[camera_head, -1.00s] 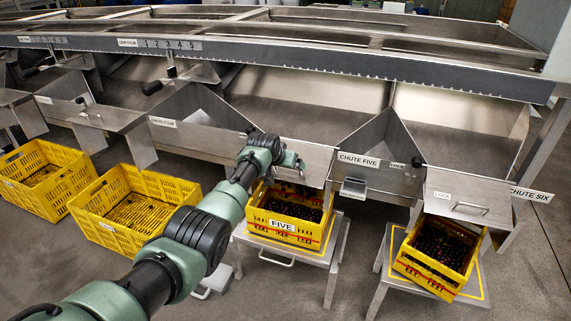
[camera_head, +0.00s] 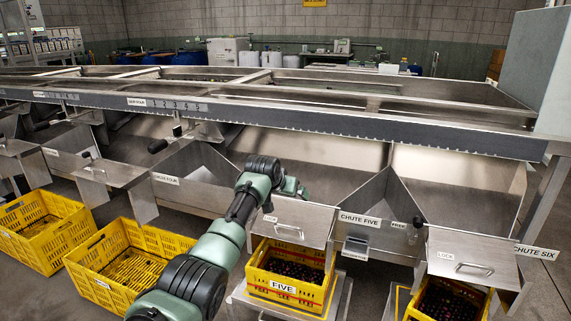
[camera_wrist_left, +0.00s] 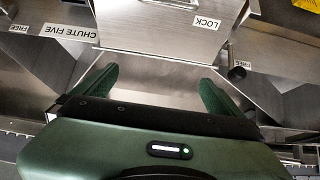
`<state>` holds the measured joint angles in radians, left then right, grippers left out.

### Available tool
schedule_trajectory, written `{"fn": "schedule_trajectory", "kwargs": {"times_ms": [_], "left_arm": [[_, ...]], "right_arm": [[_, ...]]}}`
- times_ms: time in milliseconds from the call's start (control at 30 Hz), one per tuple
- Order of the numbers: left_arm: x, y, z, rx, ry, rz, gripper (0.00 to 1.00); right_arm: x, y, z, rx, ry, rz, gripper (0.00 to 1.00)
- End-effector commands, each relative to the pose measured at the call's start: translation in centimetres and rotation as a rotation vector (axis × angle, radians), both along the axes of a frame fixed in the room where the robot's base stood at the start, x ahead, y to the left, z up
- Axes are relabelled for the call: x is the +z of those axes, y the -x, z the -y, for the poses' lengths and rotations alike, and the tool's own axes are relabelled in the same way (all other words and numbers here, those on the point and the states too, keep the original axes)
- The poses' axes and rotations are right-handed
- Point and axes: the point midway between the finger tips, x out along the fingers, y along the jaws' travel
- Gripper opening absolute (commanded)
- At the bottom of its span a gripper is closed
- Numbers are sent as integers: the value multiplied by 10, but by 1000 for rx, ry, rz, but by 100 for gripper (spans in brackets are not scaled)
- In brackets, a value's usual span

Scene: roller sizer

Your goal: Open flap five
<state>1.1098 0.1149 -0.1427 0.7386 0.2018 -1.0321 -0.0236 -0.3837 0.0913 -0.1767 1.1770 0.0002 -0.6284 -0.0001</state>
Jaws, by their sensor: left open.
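Flap five is a steel panel (camera_head: 303,222) with a bar handle (camera_head: 290,232), hanging beside the "CHUTE FIVE" label (camera_head: 360,219) and above the crate marked FIVE (camera_head: 290,277). It looks closed. My left gripper (camera_head: 292,187) is just above the flap's top edge in the head view, its fingertips mostly hidden there. In the wrist view the open, empty fingers (camera_wrist_left: 155,88) point at the flap (camera_wrist_left: 165,35), which carries a "LOCK" label (camera_wrist_left: 207,22). A dark knob (camera_wrist_left: 237,73) is close to a "FREE" label right of the flap. My right gripper is not seen.
Flap six (camera_head: 470,258) hangs to the right, with its own knob (camera_head: 418,222) near the left corner. Yellow crates (camera_head: 125,262) stand at lower left. The long sizer rail (camera_head: 330,128) runs across above the chutes. Dark fruit fills crate five.

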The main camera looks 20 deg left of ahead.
Motion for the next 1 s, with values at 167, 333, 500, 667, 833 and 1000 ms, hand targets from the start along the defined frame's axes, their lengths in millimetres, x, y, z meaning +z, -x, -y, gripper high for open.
{"fn": "schedule_trajectory", "kwargs": {"times_ms": [167,333,500,667,833,1000], "left_arm": [[47,-1,-2,2,-1,4,100],[78,-1,-2,2,-1,5,100],[94,-1,-3,3,-1,4,100],[97,-1,-3,3,-1,2,100],[97,-1,-3,2,-1,2,100],[97,-1,-2,2,-1,2,100]], "right_arm": [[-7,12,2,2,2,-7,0],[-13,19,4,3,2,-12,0],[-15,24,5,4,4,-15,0],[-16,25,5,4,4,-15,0],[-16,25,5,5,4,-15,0],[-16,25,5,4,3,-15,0]]}}
